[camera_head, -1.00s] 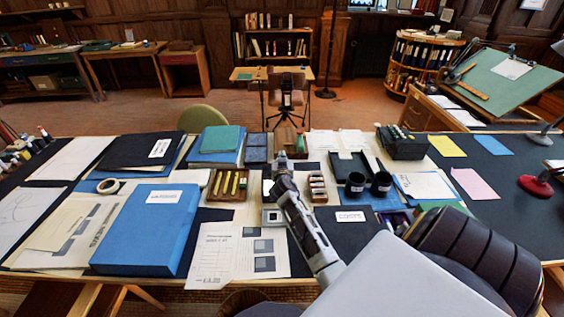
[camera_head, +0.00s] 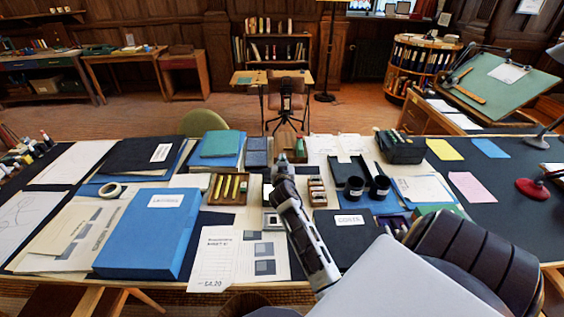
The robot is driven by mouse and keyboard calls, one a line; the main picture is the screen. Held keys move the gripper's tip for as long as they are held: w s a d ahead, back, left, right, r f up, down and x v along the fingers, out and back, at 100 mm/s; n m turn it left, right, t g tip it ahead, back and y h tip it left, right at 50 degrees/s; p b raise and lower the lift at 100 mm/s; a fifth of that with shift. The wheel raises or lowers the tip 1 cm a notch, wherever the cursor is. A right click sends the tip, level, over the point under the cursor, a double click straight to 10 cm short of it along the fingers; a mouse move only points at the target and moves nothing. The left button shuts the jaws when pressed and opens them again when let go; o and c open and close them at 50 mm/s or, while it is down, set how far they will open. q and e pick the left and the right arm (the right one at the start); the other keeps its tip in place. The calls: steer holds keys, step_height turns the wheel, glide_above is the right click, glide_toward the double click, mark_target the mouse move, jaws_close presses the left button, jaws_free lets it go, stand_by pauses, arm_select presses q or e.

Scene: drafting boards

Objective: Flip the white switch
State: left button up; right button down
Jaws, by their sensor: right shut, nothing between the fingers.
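A small light-grey square plate with a pale middle (camera_head: 271,220) lies on the desk just left of my right forearm. It may be the white switch, but it is too small to tell its position. A small white patch (camera_head: 267,190) shows beside the arm above it. My right arm reaches in from the lower right, and its gripper (camera_head: 282,158) is shut and empty over the middle of the desk, beyond the plate. The fingertips are small and hard to make out, and the arm hides part of the desk under it. My left gripper is not in view.
A tray of yellow-topped pieces (camera_head: 229,188) stands left of the arm. A rack of small jars (camera_head: 317,191) and two black cups (camera_head: 367,188) stand right of it. A large blue box (camera_head: 150,235) and printed sheets (camera_head: 240,255) lie at the front left.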

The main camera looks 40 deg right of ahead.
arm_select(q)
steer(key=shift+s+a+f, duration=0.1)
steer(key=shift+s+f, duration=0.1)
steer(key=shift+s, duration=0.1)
arm_select(e)
steer(key=v, duration=0.4)
steer(key=shift+r, duration=0.4)
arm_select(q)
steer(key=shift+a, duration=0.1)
